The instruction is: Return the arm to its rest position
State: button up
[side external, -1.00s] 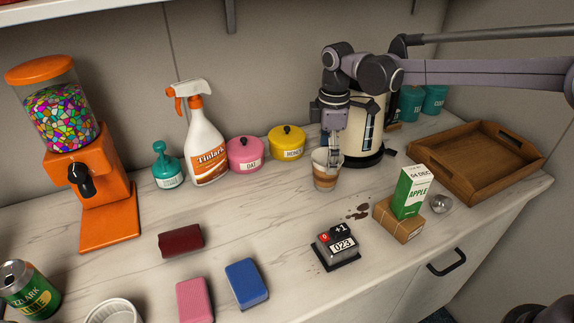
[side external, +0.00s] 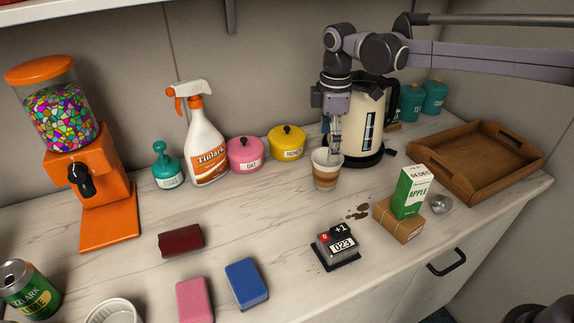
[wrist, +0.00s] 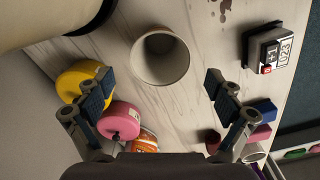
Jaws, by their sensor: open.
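My gripper (side external: 336,150) points down just above the rear rim of a paper cup (side external: 325,176) in the side view. In the wrist view my gripper (wrist: 160,88) has its two fingers wide apart with nothing between them. The cup (wrist: 160,57) stands upright on the counter, seen from above in the wrist view, and looks empty. My arm reaches in from the right, above the counter.
A cream kettle (side external: 366,125) stands close behind my gripper. Yellow (side external: 287,143) and pink (side external: 245,154) pots and a spray bottle (side external: 205,145) are to the left. A juice carton (side external: 411,190), a counter device (side external: 336,247) and a wooden tray (side external: 480,165) lie to the right and front.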

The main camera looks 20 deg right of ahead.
notch_tip(320, 180, up, 7)
notch_tip(320, 180, down, 12)
jog(key=shift+r, duration=0.25)
jog(key=s+d+r, duration=0.3)
jog(key=d+r, duration=0.8)
jog(key=a+f+n, duration=0.2)
jog(key=a+n, duration=0.2)
jog(key=a, duration=0.7)
jog(key=a+f+n, duration=0.2)
jog(key=a+n, duration=0.2)
jog(key=a, duration=0.7)
jog(key=shift+w+a, duration=0.3)
jog(key=shift+a, duration=0.05)
